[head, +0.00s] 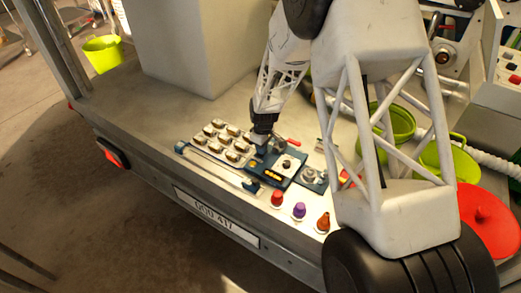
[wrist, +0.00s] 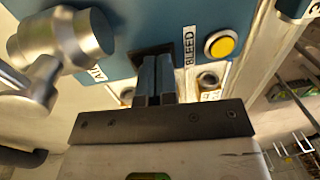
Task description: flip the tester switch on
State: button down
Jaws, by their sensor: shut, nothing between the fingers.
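My gripper (head: 262,140) is shut and empty, pointing down at the blue equipment on the trailer bed. In the wrist view my gripper's two fingers (wrist: 156,66) are together, their tips at a dark spot on a blue panel (wrist: 120,20), beside the label "BLEED". I cannot tell whether they touch it. A blue box (head: 285,167) with a white plate, a dark knob and yellow marks lies just right of my gripper in the head view. I cannot make out for sure which part is the tester switch; it may be hidden by the gripper.
A yellow button (wrist: 220,46) and a metal valve (wrist: 60,45) flank the fingers. A tray of metal parts (head: 222,142) lies left of the gripper. A red lever (head: 288,142) is close on the right. Red, purple and orange caps (head: 299,210) stand near the bed's edge.

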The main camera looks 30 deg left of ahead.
jog(key=shift+w+r, duration=0.15)
jog(key=shift+w, duration=0.2)
jog(key=shift+r, duration=0.25)
notch_tip(320, 180, up, 14)
jog(key=s, duration=0.1)
jog(key=shift+s+f, duration=0.25)
jog(key=shift+s, duration=0.1)
dwell(0.6)
dwell(0.6)
